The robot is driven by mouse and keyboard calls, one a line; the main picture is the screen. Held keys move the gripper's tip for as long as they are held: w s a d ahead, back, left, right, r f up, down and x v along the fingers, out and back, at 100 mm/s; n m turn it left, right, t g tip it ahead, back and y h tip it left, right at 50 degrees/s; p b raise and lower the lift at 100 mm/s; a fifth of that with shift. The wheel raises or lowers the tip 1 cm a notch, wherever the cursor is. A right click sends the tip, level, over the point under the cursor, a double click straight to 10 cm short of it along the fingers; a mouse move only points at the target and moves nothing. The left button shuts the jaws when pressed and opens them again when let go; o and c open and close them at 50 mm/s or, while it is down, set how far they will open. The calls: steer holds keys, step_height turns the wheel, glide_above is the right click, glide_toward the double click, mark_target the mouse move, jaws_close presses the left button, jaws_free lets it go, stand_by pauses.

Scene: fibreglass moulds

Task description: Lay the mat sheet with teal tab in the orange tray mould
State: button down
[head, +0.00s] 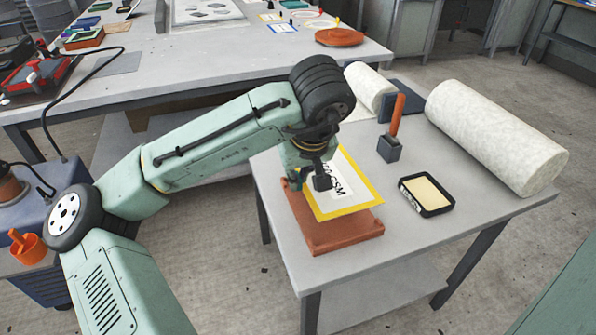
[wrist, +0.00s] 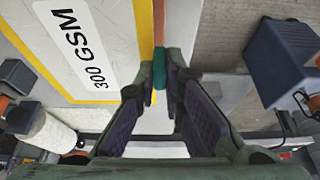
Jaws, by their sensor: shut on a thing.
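The mat sheet (head: 352,190) is pale with a yellow border and a "300 GSM" label. It also shows in the wrist view (wrist: 108,30). My gripper (wrist: 160,95) is shut on its teal tab (wrist: 159,75), at the sheet's edge. In the head view my gripper (head: 318,182) is at the sheet's left side and hides the tab. The orange tray mould (head: 345,240) lies under the sheet on the near table, its front part bare. The sheet reaches past the mould's far side. How high the sheet is above the mould I cannot tell.
On the near table (head: 450,230) stand a large pale roll (head: 490,135), a smaller roll (head: 368,85), an orange-handled tool (head: 398,115) and a black tray (head: 427,208) with a cream pad. A long bench (head: 210,65) with several items is behind. The table's front right is clear.

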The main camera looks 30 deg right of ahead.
steer(key=shift+f+b, duration=1.7)
steer(key=shift+f, duration=1.3)
steer(key=shift+f+p, duration=0.15)
steer(key=shift+p, duration=0.3)
steer(key=shift+f, duration=0.25)
steer(key=shift+f+b, duration=0.3)
steer(key=shift+f, duration=0.1)
steer(key=shift+f, duration=0.15)
